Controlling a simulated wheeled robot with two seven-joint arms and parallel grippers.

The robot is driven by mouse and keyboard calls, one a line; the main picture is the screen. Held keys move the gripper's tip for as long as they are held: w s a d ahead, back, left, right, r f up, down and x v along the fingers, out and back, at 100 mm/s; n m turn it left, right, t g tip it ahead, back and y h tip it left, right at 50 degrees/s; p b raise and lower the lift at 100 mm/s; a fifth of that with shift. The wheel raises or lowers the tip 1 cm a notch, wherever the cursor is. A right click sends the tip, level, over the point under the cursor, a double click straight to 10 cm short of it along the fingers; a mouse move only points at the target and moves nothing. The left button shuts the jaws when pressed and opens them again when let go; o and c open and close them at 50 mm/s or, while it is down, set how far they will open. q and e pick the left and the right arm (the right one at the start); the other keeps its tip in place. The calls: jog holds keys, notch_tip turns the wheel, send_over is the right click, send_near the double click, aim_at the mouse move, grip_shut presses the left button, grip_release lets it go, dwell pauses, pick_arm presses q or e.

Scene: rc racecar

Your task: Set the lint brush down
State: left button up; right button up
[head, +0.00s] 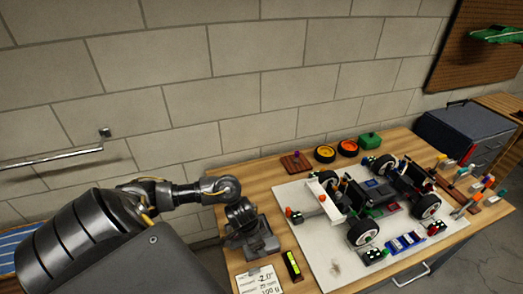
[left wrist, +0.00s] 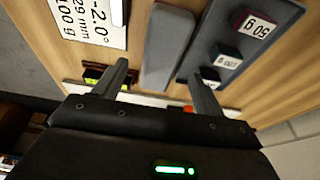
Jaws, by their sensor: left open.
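A long flat grey piece (left wrist: 168,45) lies on the wooden table in the left wrist view; it looks like the lint brush, though I cannot be sure. My left gripper (left wrist: 158,70) is open, with one finger to each side of the near end of this piece. I see no grip on it. In the head view my left gripper (head: 248,230) is low over the table's left end, where the arm hides most of the grey piece. My right gripper is not in view.
A grey tray (left wrist: 182,72) with small weights lies beside the piece. A white label card (head: 260,281) and a yellow-green level (head: 292,265) are close by. An RC car chassis (head: 375,195) stands on a white mat (head: 320,245) to the right.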

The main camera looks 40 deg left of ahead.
pick_arm(q)
jog(key=x, duration=0.3)
jog(key=shift+f, duration=0.15)
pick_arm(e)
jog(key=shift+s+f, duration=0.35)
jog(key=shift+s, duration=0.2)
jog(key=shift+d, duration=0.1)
pick_arm(q)
jog(key=c, duration=1.2)
jog(key=shift+o, duration=0.2)
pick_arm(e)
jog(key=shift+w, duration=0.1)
pick_arm(q)
jog(key=shift+a, duration=0.1)
